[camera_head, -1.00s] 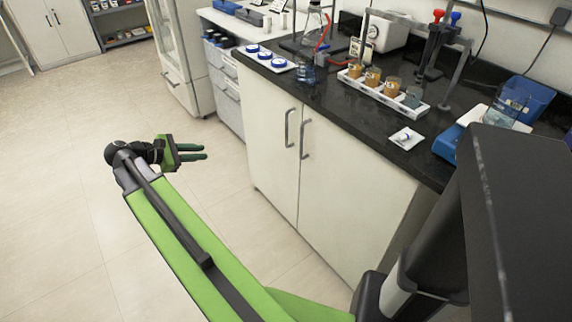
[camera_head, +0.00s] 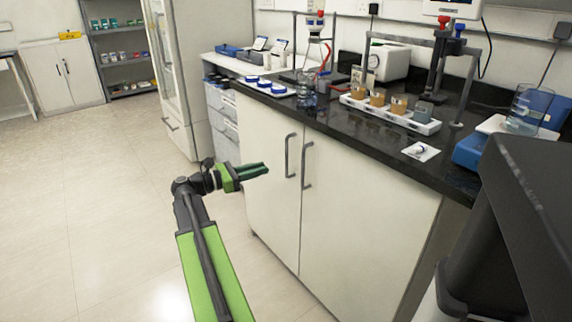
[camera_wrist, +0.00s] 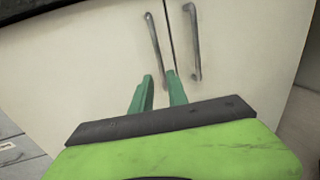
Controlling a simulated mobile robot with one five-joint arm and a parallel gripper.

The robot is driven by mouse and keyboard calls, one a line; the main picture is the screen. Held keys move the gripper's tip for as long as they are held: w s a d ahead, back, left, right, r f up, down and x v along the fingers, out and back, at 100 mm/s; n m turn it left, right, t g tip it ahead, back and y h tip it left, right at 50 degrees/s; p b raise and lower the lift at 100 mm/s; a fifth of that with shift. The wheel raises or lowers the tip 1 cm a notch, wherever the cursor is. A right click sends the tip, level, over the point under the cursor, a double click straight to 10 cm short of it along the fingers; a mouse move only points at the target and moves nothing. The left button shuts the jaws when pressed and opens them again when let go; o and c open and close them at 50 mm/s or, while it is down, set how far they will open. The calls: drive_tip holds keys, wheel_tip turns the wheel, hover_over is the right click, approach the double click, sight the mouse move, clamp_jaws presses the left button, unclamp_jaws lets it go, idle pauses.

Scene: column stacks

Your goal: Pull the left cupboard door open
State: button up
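The left cupboard door (camera_head: 262,190) is cream and shut under a black counter. Its grey bar handle (camera_head: 290,155) stands upright near the door's right edge. The right door's handle (camera_head: 307,166) stands just beside it. In the wrist view the left handle (camera_wrist: 153,49) is ahead of my fingertips, and the right handle (camera_wrist: 194,42) is further right. My gripper (camera_head: 267,169) has green fingers pointing toward the left handle, a little short of it. In the wrist view my fingers (camera_wrist: 162,80) are apart with nothing between them.
The black counter (camera_head: 400,148) overhangs the doors and holds a white rack of jars (camera_head: 390,113) and other lab items. Grey drawers (camera_head: 221,115) stand left of the cupboard. The pale floor (camera_head: 90,220) at left is clear.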

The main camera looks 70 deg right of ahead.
sight(286, 174)
drive_tip(key=x, duration=1)
drive_tip(key=shift+d, duration=0.1)
clamp_jaws()
idle(0.9)
